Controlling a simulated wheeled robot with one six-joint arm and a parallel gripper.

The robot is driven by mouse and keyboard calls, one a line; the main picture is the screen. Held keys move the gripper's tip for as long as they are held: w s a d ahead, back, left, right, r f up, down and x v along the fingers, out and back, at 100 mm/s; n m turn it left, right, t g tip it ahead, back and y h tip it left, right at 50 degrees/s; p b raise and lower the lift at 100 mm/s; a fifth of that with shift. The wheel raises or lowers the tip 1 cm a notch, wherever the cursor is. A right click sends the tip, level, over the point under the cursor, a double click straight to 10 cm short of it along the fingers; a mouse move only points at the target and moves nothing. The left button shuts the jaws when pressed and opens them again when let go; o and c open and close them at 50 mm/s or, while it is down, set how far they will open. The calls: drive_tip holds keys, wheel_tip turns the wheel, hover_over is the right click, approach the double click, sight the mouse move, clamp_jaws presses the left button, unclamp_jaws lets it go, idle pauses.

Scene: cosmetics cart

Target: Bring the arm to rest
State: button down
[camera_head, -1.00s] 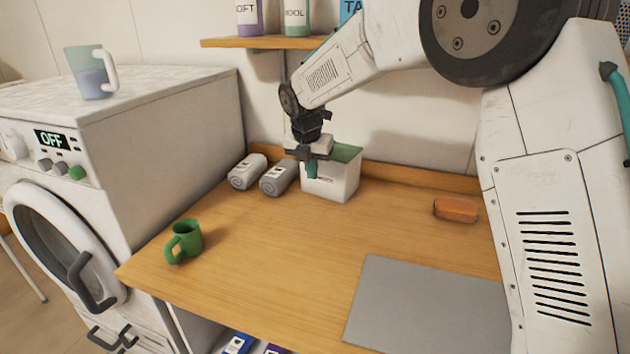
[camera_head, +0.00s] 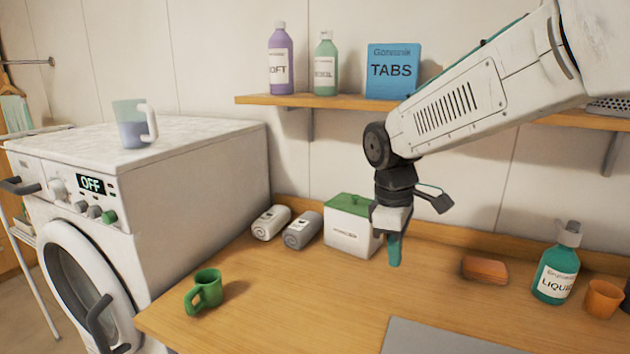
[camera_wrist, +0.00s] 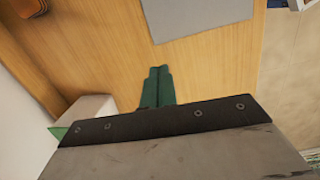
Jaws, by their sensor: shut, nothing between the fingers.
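My gripper (camera_head: 394,250) is shut and empty, its teal fingers together and pointing down above the wooden counter. In the head view it hangs just right of a white box with a green lid (camera_head: 350,233), overlapping its right edge; I cannot tell whether they touch. In the wrist view the closed teal fingers (camera_wrist: 157,87) show over bare wood, with a white and green corner of the box at the lower left. My arm reaches in from the upper right.
A green mug (camera_head: 207,289), two rolled towels (camera_head: 270,222), an orange-brown block (camera_head: 485,269), a teal bottle (camera_head: 555,270) and an orange cup (camera_head: 603,298) stand on the counter. A grey mat (camera_head: 440,338) lies in front. A shelf (camera_head: 330,101) runs above. A washing machine (camera_head: 180,180) stands left.

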drive_tip(key=s+d+m, duration=0.3)
drive_tip(key=s+m, duration=0.1)
drive_tip(key=s, duration=0.4)
drive_tip(key=s+d+r+m+t, duration=0.1)
drive_tip(key=s+d+m, duration=0.3)
drive_tip(key=s, duration=0.5)
drive_tip(key=s+d+r+m+y, duration=0.1)
drive_tip(key=s+d+m, duration=0.3)
drive_tip(key=s, duration=0.4)
drive_tip(key=shift+s+d+t, duration=0.15)
drive_tip(key=shift+d+t, duration=0.1)
drive_tip(key=shift+t, duration=0.15)
